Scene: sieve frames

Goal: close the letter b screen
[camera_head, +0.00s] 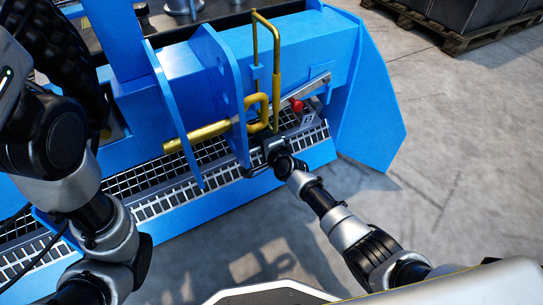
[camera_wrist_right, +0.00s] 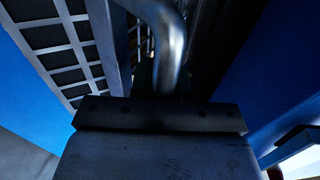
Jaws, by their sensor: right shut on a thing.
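Screens with a white grid over dark openings run along the lower front of the blue machine; one stretch of screen (camera_head: 165,202) shows left of my right gripper. My right gripper (camera_head: 268,152) is at the screen edge, low on the machine's front, shut on a bent metal handle. In the right wrist view the handle (camera_wrist_right: 170,45) runs down to my jaws, and a screen grid (camera_wrist_right: 62,45) shows at upper left. My left arm is at the left; its gripper is out of view.
A yellow bent rod (camera_head: 277,70) stands above my right gripper, beside blue upright plates (camera_head: 170,115). A lever with a red knob (camera_head: 296,105) is close by. A blue side plate (camera_head: 372,110) flares out right. The concrete floor in front is clear.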

